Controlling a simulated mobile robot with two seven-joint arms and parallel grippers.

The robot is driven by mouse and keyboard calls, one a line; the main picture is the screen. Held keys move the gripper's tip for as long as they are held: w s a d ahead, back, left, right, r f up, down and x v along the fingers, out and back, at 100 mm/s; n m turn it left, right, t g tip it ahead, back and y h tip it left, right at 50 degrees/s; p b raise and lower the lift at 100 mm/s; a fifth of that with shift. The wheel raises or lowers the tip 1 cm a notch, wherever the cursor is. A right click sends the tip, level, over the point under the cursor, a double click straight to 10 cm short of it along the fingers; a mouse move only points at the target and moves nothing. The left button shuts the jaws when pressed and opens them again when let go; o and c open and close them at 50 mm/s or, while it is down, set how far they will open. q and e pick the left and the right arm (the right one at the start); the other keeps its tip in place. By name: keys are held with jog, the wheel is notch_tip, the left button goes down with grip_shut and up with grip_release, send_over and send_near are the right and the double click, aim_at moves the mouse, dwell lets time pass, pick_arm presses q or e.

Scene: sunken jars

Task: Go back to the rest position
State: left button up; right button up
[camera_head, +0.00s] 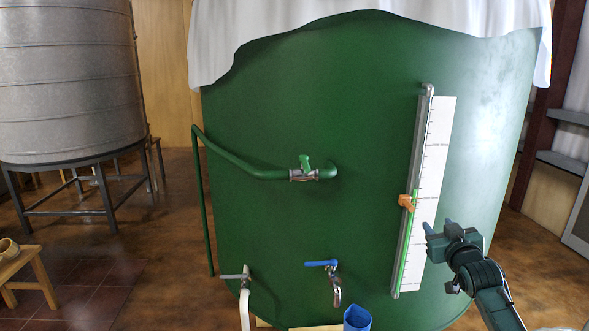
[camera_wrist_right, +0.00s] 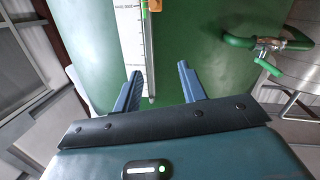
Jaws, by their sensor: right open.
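My right gripper (camera_head: 440,238) is in front of the lower right of a big green tank (camera_head: 300,110), beside its level gauge (camera_head: 432,190). Its two blue-grey fingers are apart and empty in the right wrist view (camera_wrist_right: 160,88). The gauge, a clear tube with a white scale, shows beyond the fingers there (camera_wrist_right: 132,45). An orange marker (camera_head: 406,202) sits on the tube, to the left of the gripper in the head view. My left gripper shows in neither view.
Green-handled valve (camera_head: 304,170), grey-handled tap (camera_head: 240,277) and blue-handled tap (camera_head: 324,265) stick out of the tank's front. A blue cup (camera_head: 357,318) stands below. A metal tank (camera_head: 68,80) on a stand and a wooden stool (camera_head: 24,265) are at left. Shelves (camera_head: 565,155) stand at right.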

jog(key=s+a+f+n+g+y, duration=0.1)
jog(key=s+a+f+g, duration=0.1)
jog(key=s+a+f, duration=0.6)
jog(key=s+a+f+n+g+y, duration=0.1)
jog(key=s+a+f+g+y, duration=0.15)
jog(key=s+f, duration=0.8)
jog(key=s+a+f, duration=0.2)
jog(key=s+a, duration=0.1)
jog(key=s, duration=0.4)
jog(key=s+a+f+g, duration=0.1)
jog(key=s+a+f, duration=0.2)
jog(key=s, duration=0.4)
jog(key=s+a+f+g+y, duration=0.1)
jog(key=s+a+f, duration=0.2)
jog(key=s, duration=0.4)
jog(key=shift+s+a+m, duration=0.15)
jog(key=shift+a+m, duration=0.15)
jog(key=shift+a, duration=0.2)
